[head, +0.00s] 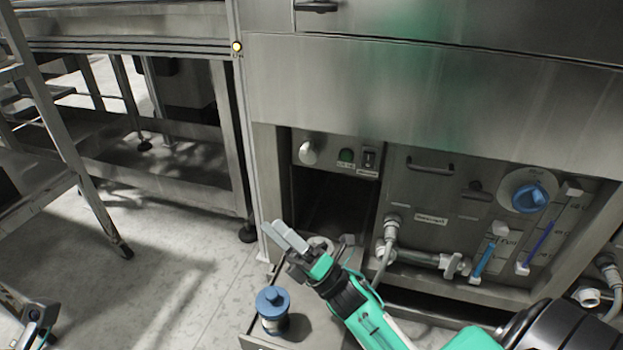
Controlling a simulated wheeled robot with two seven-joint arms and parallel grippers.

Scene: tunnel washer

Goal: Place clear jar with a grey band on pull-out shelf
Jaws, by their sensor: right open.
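A jar with a blue lid (272,303) stands upright on the pull-out shelf (318,328), near its front left. Its body below the lid looks clear with a pale grey part; I cannot make out a band for certain. My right gripper (287,238) is open above the shelf's back part, behind the blue-lidded jar and apart from it. A pale round thing (320,243) shows just behind the gripper, partly hidden by it; I cannot tell what it is. My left gripper (35,328) is only partly in view at the bottom left corner.
The washer's dark opening (338,205) lies behind the shelf. To its right are a hose (387,252), a pipe with a valve (450,263), a blue knob (530,197) and gauge tubes. A steel rack (60,160) stands at left; the floor between is clear.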

